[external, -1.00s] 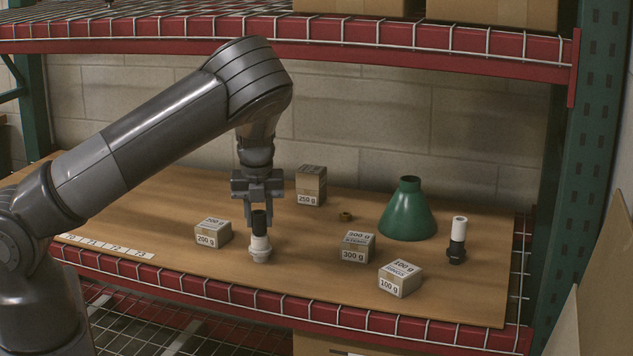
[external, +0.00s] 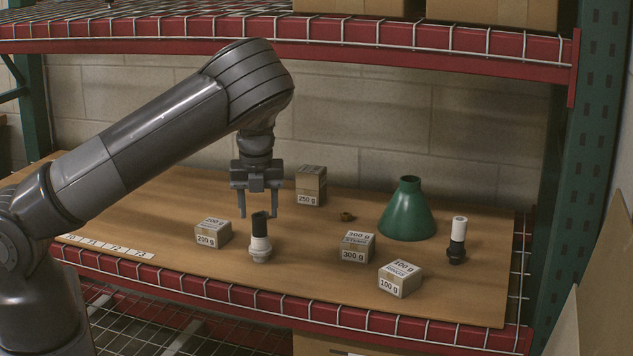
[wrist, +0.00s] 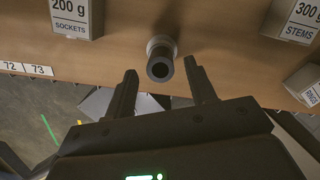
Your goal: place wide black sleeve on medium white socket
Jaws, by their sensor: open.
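The wide black sleeve (external: 259,224) stands upright on the white socket (external: 260,246), left of centre on the board. In the wrist view the sleeve (wrist: 160,66) shows its open top end, with the white socket (wrist: 160,42) behind it. My gripper (external: 259,215) is open and empty, just above and around the line of the sleeve's top; its fingers (wrist: 162,78) sit apart on either side of the sleeve in the wrist view. A second assembly, a white sleeve (external: 460,229) on a black socket (external: 457,252), stands at the right.
Boxes marked 200 g (external: 212,233), 250 g (external: 311,185), 300 g (external: 357,247) and 100 g (external: 400,279) stand around. The upper shelf (external: 300,45) hangs above the arm.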

